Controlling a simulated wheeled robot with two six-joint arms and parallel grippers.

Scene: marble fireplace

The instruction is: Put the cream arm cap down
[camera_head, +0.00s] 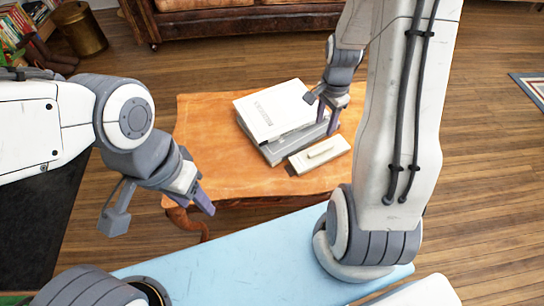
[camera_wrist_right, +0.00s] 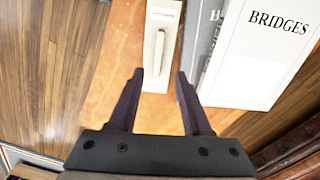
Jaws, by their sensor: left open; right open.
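The cream arm cap, a flat cream block with a raised bar on top, (camera_head: 320,154) lies on the orange wooden table (camera_head: 205,135), beside the front right side of a stack of books. It also shows in the right wrist view (camera_wrist_right: 152,72), beyond the fingertips. My right gripper (camera_head: 322,114) is open and empty above the table, near the cap and the books. In its wrist view, its fingers (camera_wrist_right: 158,75) are spread, with the cap's near end seen between their tips. My left gripper (camera_head: 160,214) is open and empty, left of the table's front left corner.
A white book marked "BRIDGES" (camera_wrist_right: 270,50) lies on a grey book (camera_head: 280,148) on the table. The table's left part is clear. A light blue surface (camera_head: 250,250) lies in front. A brown sofa (camera_head: 240,22) and a brass bin (camera_head: 79,28) stand behind.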

